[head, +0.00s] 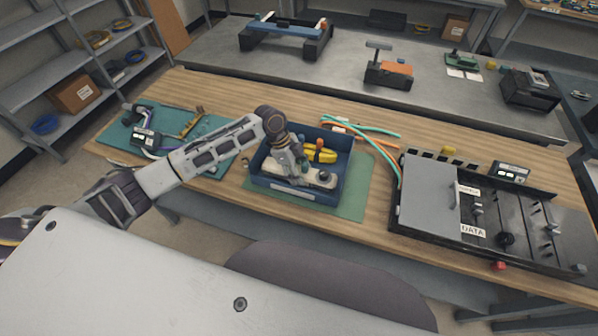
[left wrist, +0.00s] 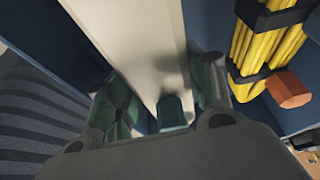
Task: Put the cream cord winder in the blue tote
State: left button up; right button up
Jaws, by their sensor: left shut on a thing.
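The blue tote (head: 341,190) stands on a green mat in the middle of the wooden table. The cream cord winder (head: 318,178) lies low within the tote's walls, along its near side. My left gripper (head: 293,172) reaches down into the tote and is shut on the winder. In the left wrist view the long cream winder (left wrist: 135,35) runs between the green finger pads of the left gripper (left wrist: 165,88). Whether the winder touches the tote's floor is hidden. My right gripper is not in view.
A yellow cable bundle (head: 324,155) with dark bands lies in the tote beside the winder. Teal and orange cables (head: 365,131) lie behind the tote. A black patch panel tray (head: 480,225) stands at right, and a teal mat (head: 112,143) with tools at left.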

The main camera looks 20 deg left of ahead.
pick_arm(q)
jog(key=shift+f, duration=0.25)
jog(key=o, duration=1.4)
jog(key=shift+o, duration=0.2)
